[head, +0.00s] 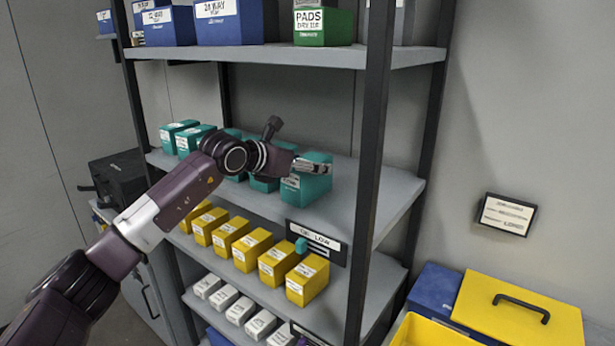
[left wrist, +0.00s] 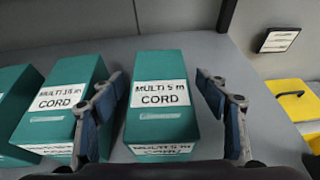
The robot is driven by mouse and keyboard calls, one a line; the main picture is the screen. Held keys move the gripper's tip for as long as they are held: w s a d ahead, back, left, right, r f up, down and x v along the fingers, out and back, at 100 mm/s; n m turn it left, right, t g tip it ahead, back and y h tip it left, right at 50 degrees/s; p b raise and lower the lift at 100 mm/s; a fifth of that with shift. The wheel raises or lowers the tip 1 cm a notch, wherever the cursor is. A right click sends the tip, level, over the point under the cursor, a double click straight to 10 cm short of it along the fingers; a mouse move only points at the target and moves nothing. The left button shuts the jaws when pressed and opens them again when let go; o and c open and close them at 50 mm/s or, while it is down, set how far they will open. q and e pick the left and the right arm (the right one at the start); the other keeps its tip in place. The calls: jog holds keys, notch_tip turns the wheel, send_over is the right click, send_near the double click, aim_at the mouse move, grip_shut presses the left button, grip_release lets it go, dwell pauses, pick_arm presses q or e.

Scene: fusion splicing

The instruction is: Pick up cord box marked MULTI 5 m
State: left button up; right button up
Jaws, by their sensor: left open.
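The teal cord box marked MULTI 5 m (head: 308,188) stands at the right end of a row of teal boxes on the middle shelf. In the left wrist view this box (left wrist: 161,122) shows its MULTI 5 m CORD label on top and front. My left gripper (head: 318,166) is at the top of this box. In the left wrist view the left gripper (left wrist: 162,86) is open, with one finger on each side of the box. My right gripper is not in view.
A similar teal MULTI cord box (left wrist: 58,105) stands close on the left, with the left finger by the gap. Yellow boxes (head: 254,250) and white boxes (head: 225,298) fill lower shelves. A black shelf post (head: 372,150) rises right of the box.

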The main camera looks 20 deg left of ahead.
pick_arm(q)
jog(key=c, duration=1.2)
jog(key=shift+r, duration=0.1)
jog(key=shift+c, duration=0.9)
jog(key=shift+r, duration=0.15)
